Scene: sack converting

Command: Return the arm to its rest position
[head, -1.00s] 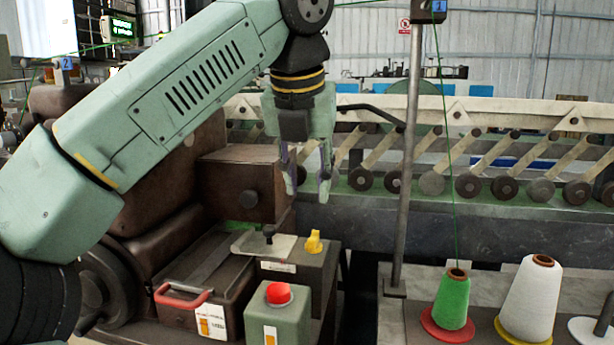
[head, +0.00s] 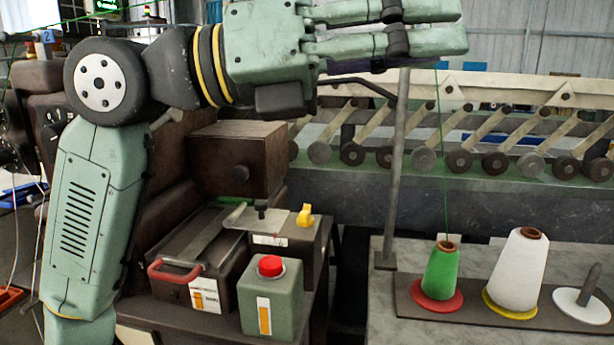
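My gripper (head: 440,27) is at the top of the head view, held level and pointing right, high above the thread cones. Its pale green fingers are seen nearly side-on and partly cut by the top edge, so the gap between the fingertips cannot be judged. No object shows in it. My arm (head: 85,215) stands upright at the left, bent at a dark round joint (head: 103,85), with the forearm running right from there.
A post (head: 398,170), a green thread cone (head: 441,270) and a white cone (head: 520,265) stand right. A rail of rollers runs behind.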

